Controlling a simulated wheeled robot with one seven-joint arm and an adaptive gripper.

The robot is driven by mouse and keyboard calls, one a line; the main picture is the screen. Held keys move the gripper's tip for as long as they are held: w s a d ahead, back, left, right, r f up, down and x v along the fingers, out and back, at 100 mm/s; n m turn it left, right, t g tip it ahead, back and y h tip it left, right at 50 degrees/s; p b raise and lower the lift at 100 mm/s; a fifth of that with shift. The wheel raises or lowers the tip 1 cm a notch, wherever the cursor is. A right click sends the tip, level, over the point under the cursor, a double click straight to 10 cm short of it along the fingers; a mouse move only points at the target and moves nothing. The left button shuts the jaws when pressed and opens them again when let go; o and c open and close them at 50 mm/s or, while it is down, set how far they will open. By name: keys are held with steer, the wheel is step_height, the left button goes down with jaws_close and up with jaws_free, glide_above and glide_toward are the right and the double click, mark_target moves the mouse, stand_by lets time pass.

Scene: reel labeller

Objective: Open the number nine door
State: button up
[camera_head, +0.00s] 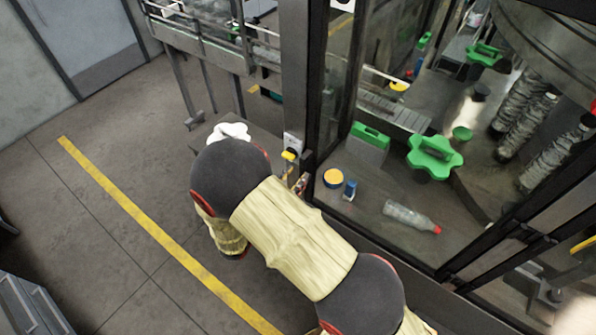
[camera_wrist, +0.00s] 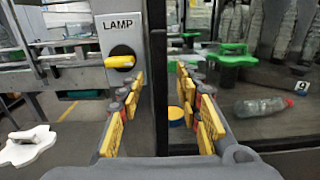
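A glass door (camera_wrist: 270,115) with a small "9" label (camera_wrist: 301,86) is on the right in the wrist view. The glazed panel also shows in the head view (camera_head: 385,210), where I cannot make out the label. A dark vertical frame post (camera_wrist: 157,60) stands at its left edge. My gripper (camera_wrist: 160,90) is open, with its yellow-padded fingers on either side of this post in the picture. I cannot tell whether they touch it, and no handle is clear. In the head view my arm hides most of the gripper.
A grey panel marked LAMP with a yellow knob (camera_wrist: 120,62) is left of the post. Behind the glass lie a clear bottle with a red cap (camera_head: 410,216) and green star-shaped parts (camera_head: 434,156). A conveyor (camera_head: 205,35) stands at the upper left. Floor by the yellow line (camera_head: 140,215) is clear.

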steer(key=shift+x, duration=1.1)
steer(key=shift+c, duration=1.2)
jaws_close()
